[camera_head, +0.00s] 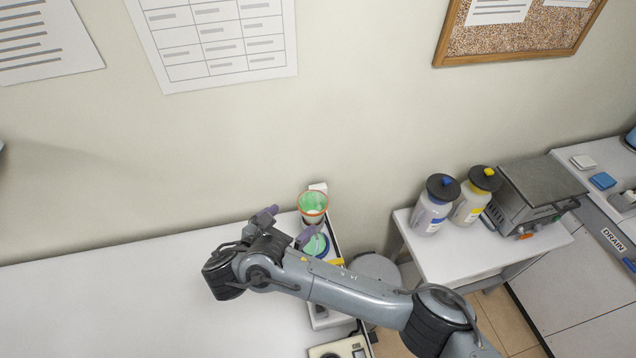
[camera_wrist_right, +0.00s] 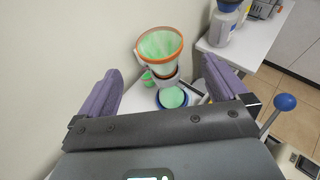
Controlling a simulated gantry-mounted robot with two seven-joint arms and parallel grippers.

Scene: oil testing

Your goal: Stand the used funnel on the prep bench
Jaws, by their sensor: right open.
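The funnel (camera_head: 313,202) has an orange rim and a green inside. It stands upright, mouth up, by the wall at the right end of a long white bench (camera_head: 110,290). In the right wrist view the funnel (camera_wrist_right: 160,48) is ahead, between the finger directions, and seems seated in a pale holder; its lower part is partly hidden. My right gripper (camera_head: 288,226) has purple fingers spread apart, empty, just left of and in front of the funnel. The right wrist view also shows the open fingers (camera_wrist_right: 160,68), with no contact seen. My left gripper is not in view.
A blue-rimmed dish (camera_head: 317,245) with green inside sits just below the funnel. Two black-capped bottles (camera_head: 431,212) (camera_head: 472,202) and a grey machine (camera_head: 535,190) stand on a side table to the right. The long bench's left part is clear.

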